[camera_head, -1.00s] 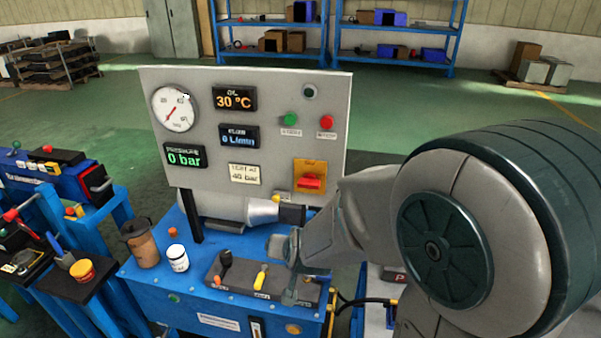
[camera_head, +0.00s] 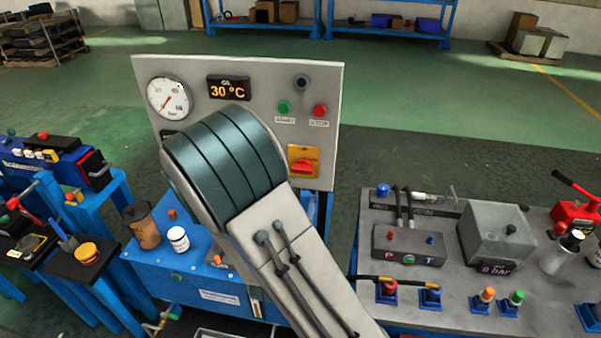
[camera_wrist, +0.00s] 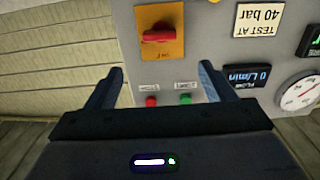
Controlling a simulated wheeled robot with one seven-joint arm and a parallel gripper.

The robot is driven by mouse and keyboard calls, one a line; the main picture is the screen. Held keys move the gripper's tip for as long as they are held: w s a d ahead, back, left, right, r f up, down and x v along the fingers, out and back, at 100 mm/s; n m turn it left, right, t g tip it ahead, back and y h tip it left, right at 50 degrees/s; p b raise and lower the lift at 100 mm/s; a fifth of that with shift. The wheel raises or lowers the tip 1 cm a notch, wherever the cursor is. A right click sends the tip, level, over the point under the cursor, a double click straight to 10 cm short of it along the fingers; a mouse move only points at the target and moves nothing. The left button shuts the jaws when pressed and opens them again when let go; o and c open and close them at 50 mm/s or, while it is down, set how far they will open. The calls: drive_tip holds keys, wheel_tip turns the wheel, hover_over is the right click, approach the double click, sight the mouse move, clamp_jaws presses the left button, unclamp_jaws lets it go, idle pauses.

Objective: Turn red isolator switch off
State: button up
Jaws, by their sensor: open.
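The red isolator switch (camera_head: 303,167) sits on a yellow plate (camera_head: 296,152) at the lower right of the grey upright panel (camera_head: 240,66). Its red handle lies about level. In the wrist view the panel is upside down and the red isolator switch (camera_wrist: 158,35) is at the top, above and between my fingers. My gripper (camera_wrist: 156,82) is open and empty, with the fingers wide apart. The switch is apart from both fingers. In the head view my arm hides the gripper.
Below the switch on the panel are a green button (camera_head: 284,107) and a red button (camera_head: 319,110) in the wrist view's upside-down sense. A gauge (camera_head: 168,98) is at the left. A cup (camera_head: 141,226) and white can (camera_head: 178,239) stand on the blue bench. A grey bench (camera_head: 450,287) with fittings is at right.

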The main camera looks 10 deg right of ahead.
sight(302, 171)
drive_tip(key=p+x, duration=0.2)
drive_tip(key=x, duration=1.1)
drive_tip(key=shift+w, duration=0.1)
drive_tip(key=c, duration=1)
